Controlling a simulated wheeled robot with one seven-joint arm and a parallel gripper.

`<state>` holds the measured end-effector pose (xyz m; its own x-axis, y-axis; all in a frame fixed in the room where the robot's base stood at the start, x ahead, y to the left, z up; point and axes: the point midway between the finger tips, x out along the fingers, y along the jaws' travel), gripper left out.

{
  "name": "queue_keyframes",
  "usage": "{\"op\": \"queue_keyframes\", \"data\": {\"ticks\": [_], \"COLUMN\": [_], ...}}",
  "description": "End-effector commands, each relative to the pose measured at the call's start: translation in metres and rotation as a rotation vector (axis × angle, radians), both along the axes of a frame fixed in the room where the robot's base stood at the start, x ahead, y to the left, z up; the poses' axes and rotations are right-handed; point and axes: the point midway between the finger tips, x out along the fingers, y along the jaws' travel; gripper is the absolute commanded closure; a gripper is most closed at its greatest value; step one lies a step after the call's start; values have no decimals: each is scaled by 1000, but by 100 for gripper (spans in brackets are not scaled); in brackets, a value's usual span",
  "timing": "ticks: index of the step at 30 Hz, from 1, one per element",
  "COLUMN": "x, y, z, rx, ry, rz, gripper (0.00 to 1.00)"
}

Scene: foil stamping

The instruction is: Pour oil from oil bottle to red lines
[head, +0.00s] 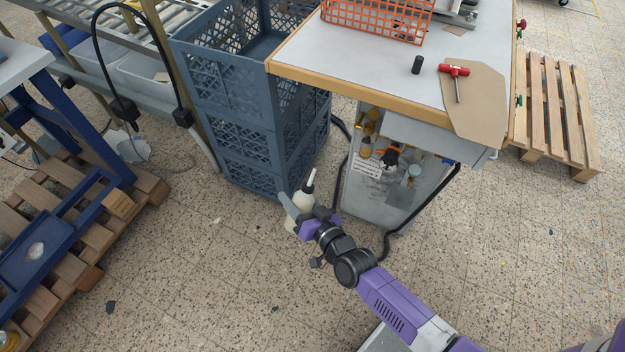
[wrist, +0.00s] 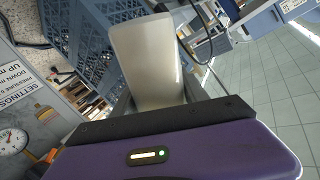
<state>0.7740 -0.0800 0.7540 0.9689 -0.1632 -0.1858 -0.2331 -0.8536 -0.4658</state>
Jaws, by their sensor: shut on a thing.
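In the wrist view the bottle's pale body (wrist: 147,62) sits between the fingers. The machine cabinet (head: 361,202) under the table has an open front with yellow, orange and black parts inside. I cannot make out red lines in either view.
Blue stacked crates (head: 232,135) stand left of the cabinet. The table (head: 345,62) above has a projecting edge and carries an orange basket (head: 375,20) and a red-handled tool (head: 455,72). A black hose (head: 429,215) runs beside the cabinet. A pressure gauge (wrist: 12,141) shows in the wrist view.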

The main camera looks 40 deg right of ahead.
Motion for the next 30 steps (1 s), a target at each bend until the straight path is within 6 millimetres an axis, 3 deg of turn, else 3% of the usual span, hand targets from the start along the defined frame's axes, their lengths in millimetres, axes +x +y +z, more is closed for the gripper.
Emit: {"op": "queue_keyframes", "data": {"ticks": [9, 24, 30], "x": [14, 26, 28], "y": [-33, -65, -68], "z": [-3, 11, 16], "rx": [351, 722, 782], "ry": [42, 74, 83], "rz": [-72, -113, -113], "gripper": [100, 100, 100]}}
